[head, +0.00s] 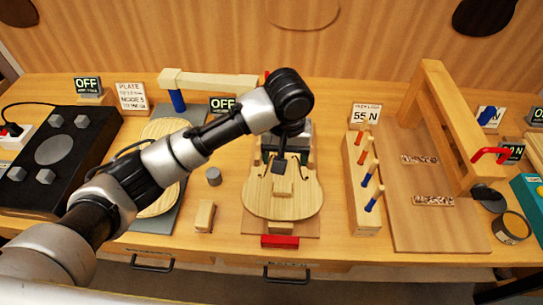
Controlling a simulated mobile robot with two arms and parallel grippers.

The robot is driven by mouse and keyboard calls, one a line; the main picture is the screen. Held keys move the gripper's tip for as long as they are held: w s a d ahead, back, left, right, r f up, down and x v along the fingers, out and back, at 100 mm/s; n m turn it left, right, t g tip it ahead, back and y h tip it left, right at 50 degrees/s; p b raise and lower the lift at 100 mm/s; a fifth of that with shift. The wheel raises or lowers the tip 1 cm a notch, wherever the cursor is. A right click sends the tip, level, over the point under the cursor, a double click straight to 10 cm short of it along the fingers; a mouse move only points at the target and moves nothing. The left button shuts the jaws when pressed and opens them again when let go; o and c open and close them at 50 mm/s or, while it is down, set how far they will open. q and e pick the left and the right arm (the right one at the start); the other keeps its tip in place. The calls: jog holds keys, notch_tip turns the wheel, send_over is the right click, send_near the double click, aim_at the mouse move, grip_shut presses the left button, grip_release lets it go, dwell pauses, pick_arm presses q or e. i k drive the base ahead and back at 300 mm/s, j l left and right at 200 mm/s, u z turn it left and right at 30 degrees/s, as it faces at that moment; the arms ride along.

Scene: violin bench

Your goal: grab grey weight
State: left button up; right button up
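A small grey cylinder (213,176), which looks like the grey weight, stands upright on the bench between the grey mat on the left and the violin plate. My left arm reaches in from the left, passing above and behind the cylinder. My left gripper (281,166) points down over the upper part of the violin plate (262,203), to the right of the cylinder and apart from it. Its fingers are small and dark, so I cannot tell whether they are open or shut. My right gripper is not in view.
A wooden block (205,216) stands just in front of the cylinder. A red block (279,241) lies at the plate's lower edge. A peg rack (362,200) and a wooden frame (435,110) stand to the right. A black box (52,160) is at far left.

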aim_at(214, 178)
jog(key=i+l+u, duration=0.2)
jog(key=u, duration=0.15)
jog(key=i+l+u, duration=0.15)
jog(key=l+u, duration=0.25)
jog(key=j, duration=0.1)
